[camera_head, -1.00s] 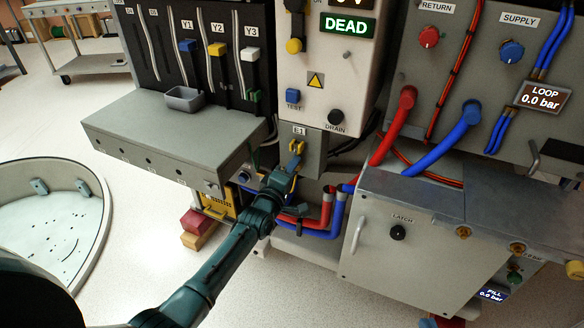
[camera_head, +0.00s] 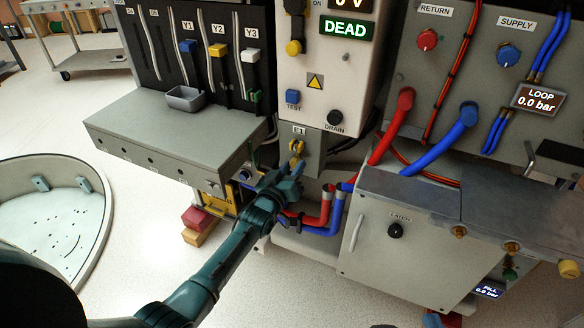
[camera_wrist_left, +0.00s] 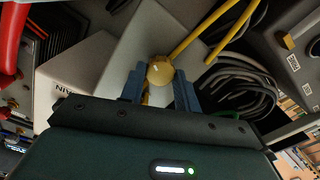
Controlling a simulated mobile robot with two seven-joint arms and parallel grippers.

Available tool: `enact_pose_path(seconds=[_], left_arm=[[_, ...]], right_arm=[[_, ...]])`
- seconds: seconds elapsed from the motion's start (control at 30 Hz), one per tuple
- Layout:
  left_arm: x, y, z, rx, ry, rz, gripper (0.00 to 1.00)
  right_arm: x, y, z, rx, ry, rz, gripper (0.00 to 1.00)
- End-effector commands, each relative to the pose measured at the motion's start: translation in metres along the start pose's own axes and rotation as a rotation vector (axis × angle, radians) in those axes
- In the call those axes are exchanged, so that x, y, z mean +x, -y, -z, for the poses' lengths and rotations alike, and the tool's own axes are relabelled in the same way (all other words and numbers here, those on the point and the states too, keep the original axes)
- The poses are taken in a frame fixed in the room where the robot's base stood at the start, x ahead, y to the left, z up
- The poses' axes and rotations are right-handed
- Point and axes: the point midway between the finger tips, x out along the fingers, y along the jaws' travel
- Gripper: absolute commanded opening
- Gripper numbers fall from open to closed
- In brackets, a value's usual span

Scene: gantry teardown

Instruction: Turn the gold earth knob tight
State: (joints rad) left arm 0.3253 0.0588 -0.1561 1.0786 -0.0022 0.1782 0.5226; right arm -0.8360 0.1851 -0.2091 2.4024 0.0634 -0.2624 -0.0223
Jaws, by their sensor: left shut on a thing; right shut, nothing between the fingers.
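The gold earth knob (camera_head: 297,147) is on the grey box under the E1 label (camera_head: 299,130), below the DEAD panel. My left gripper (camera_head: 292,163) reaches up to it from below. In the left wrist view the round gold knob (camera_wrist_left: 159,72) sits between the two blue fingers of my left gripper (camera_wrist_left: 160,84), which is shut on it. The fingers hide part of the knob in the head view, and I cannot tell how tight it is. My right gripper is not in view.
Yellow cables (camera_wrist_left: 205,35) run close to the fingers in the wrist view. Red (camera_head: 326,207) and blue (camera_head: 337,212) hoses pass just right of my left wrist. A grey cabinet with a latch (camera_head: 396,230) stands at the right. Open floor lies in front.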

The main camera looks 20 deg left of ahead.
Motion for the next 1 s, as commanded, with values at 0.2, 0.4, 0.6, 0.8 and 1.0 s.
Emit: enact_pose_path(seconds=[0.2, 0.4, 0.6, 0.8, 1.0], left_arm=[[-0.0002, -0.0001, -0.0003, 0.205, 0.001, 0.001, 0.09], [-0.0002, 0.0002, -0.0003, 0.394, 0.0, 0.002, 0.09], [-0.0002, -0.0001, -0.0008, 0.585, 0.001, 0.001, 0.09], [-0.0002, -0.0003, -0.001, 0.775, -0.001, 0.001, 0.09], [-0.0003, -0.0006, -0.0017, 0.964, -0.001, 0.001, 0.09]], right_arm=[[-0.0007, -0.0011, 0.0022, 0.004, -0.003, -0.004, 0.0], [-0.001, -0.0014, 0.0022, 0.005, -0.004, -0.005, 0.0], [-0.0007, -0.0015, 0.0008, 0.003, -0.003, -0.005, 0.0], [0.0001, -0.0011, -0.0025, -0.001, 0.002, -0.003, 0.0], [0.0019, 0.0012, -0.0069, -0.008, 0.006, 0.002, 0.0]])
